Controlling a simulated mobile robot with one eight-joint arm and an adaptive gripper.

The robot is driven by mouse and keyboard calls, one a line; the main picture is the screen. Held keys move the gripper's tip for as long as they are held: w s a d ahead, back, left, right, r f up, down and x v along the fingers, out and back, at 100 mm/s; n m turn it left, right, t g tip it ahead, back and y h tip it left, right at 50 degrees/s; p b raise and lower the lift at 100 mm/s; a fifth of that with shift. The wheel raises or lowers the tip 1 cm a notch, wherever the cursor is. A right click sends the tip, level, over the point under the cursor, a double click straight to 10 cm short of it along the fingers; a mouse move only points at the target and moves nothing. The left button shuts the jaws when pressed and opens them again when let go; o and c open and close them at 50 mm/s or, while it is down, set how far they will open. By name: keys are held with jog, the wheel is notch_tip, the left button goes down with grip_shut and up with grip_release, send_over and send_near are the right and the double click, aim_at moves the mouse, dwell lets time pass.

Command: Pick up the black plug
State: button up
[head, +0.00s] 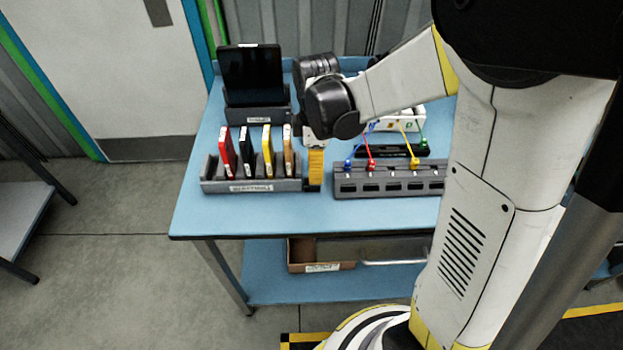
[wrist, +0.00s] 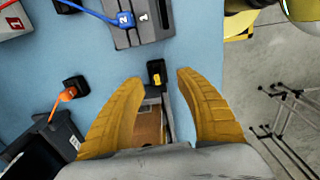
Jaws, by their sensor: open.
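A small black block with a yellow patch, which looks like the black plug (wrist: 156,73), lies on the blue table in the wrist view, close to the table's front edge. My gripper (wrist: 158,76) is open, with its two yellow fingers on either side of the block and gaps to both. Nothing is held. In the head view my gripper (head: 315,168) points down between the card rack and the grey socket dock. The plug is mostly hidden there by my fingers.
The card rack (head: 252,186) with several coloured cards stands left of my gripper. The grey dock (head: 388,189) with coloured plugs is to its right. An orange plug (wrist: 68,94) sits in a black piece. A tablet holder (head: 257,113) stands behind.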

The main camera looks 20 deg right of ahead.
jog(key=f, duration=0.1)
jog(key=f+b, duration=0.1)
jog(key=f, duration=0.1)
jog(key=f+b, duration=0.1)
jog(key=shift+w+f, duration=0.35)
jog(key=shift+f, duration=0.05)
jog(key=shift+r, duration=0.1)
jog(key=c, duration=0.9)
jog(key=shift+r, duration=0.1)
notch_tip(320, 180, up, 4)
jog(key=shift+r+p, duration=0.25)
jog(key=shift+p, duration=0.95)
jog(key=s+d+r+p, duration=0.3)
jog(key=d+r, duration=0.3)
jog(key=d, duration=0.5)
jog(key=shift+s+r, duration=0.15)
jog(key=shift+s, duration=0.3)
jog(key=shift+r+p, duration=0.7)
jog(key=shift+r, duration=0.15)
